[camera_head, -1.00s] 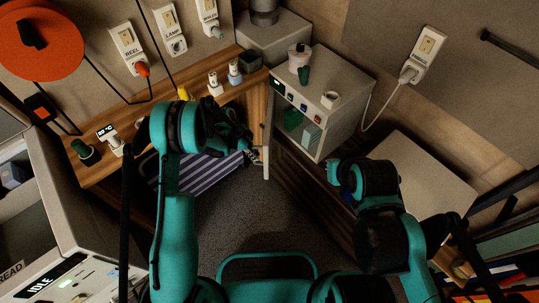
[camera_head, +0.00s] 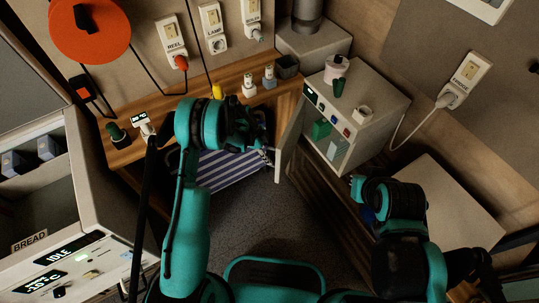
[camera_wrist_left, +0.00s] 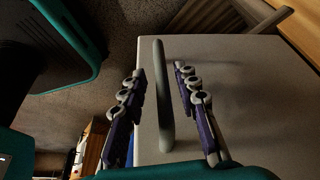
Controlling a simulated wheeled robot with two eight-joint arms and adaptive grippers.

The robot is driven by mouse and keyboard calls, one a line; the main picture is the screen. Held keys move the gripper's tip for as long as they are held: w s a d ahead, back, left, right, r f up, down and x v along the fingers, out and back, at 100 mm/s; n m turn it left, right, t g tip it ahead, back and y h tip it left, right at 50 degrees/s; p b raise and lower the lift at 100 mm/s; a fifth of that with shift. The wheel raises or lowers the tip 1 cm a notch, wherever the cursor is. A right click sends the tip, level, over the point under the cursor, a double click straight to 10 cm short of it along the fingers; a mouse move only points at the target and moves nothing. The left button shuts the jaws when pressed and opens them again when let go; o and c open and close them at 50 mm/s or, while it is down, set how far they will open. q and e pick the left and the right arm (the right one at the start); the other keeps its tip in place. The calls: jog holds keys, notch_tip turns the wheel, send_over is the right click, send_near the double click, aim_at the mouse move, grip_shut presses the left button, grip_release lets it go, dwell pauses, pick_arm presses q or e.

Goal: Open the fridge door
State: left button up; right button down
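The white fridge (camera_head: 377,107) stands at the right with items on its top. Its door (camera_head: 291,142) stands open at the left of the front, seen nearly edge-on, and a green item (camera_head: 320,130) shows inside. My left gripper (camera_head: 262,150) is by the door. In the left wrist view, the grey bar handle (camera_wrist_left: 163,100) lies between the two spread fingers of my left gripper (camera_wrist_left: 159,72), with a visible gap on each side. The pale door face (camera_wrist_left: 240,100) lies behind it.
A wooden counter (camera_head: 172,120) runs along the back wall with small plugs and bottles. A striped cloth-like item (camera_head: 230,168) lies below it. A white appliance (camera_head: 95,210) with an "IDLE" display fills the left. Dark floor (camera_head: 245,215) is open in the middle.

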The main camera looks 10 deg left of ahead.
aim_at(285, 138)
pick_arm(q)
notch_tip(285, 138, up, 10)
dwell(0.7)
